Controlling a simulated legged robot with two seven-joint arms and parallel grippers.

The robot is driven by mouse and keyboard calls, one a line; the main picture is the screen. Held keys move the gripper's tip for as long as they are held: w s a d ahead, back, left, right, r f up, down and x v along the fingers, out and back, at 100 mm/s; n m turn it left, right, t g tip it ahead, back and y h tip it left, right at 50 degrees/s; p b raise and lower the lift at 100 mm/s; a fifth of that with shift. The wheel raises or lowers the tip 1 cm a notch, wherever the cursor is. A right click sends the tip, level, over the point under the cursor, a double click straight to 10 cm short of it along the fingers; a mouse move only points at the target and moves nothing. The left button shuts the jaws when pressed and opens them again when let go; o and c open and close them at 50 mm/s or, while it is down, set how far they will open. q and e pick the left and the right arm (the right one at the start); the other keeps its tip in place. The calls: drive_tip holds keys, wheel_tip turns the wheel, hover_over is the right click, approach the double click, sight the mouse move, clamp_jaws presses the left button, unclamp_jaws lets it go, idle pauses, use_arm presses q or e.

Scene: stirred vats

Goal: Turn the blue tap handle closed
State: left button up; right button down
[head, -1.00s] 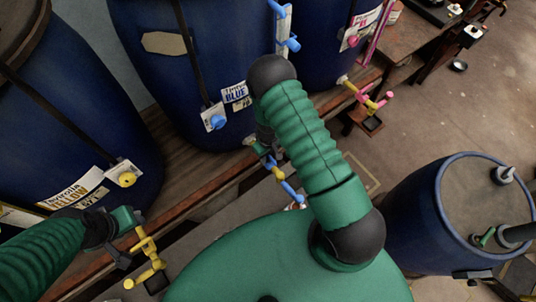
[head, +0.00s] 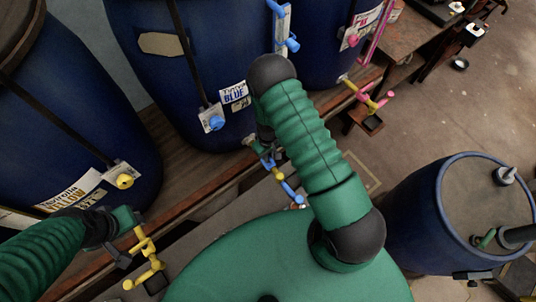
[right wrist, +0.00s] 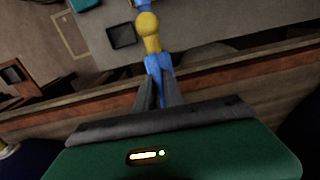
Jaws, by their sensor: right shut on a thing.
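The blue tap at the blue vat has a blue handle (head: 268,164), a yellow middle piece (head: 278,174) and a blue spout (head: 291,191). In the right wrist view the blue handle (right wrist: 158,65) is between the fingertips, with the yellow piece (right wrist: 148,32) just beyond. My right gripper (head: 264,152) is shut on the handle; my arm partly covers it in the head view. My left gripper (head: 122,254) is beside the yellow tap (head: 146,252) at the left; its finger gap is unclear.
Large blue vats (head: 180,65) stand on a wooden bench (head: 180,172) behind the taps. A pink tap (head: 368,98) sticks out further right. A separate blue barrel (head: 418,210) stands on the floor at right. Floor between it and the bench is open.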

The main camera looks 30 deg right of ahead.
drive_tip(key=shift+d, duration=0.1)
drive_tip(key=shift+m+b, duration=0.4)
drive_tip(key=shift+m, duration=0.8)
drive_tip(key=m, duration=0.2)
drive_tip(key=shift+m+b, duration=0.3)
drive_tip(key=shift+b, duration=0.05)
drive_tip(key=m, duration=0.5)
drive_tip(key=shift+r+m+b, duration=0.1)
drive_tip(key=shift+m+b, duration=0.2)
drive_tip(key=shift+b, duration=0.1)
drive_tip(key=m, duration=0.3)
drive_tip(key=shift+w+m, duration=0.1)
drive_tip(key=shift+m, duration=1.9)
drive_tip(key=c, duration=1.5)
unclamp_jaws()
drive_tip(key=shift+o, duration=0.3)
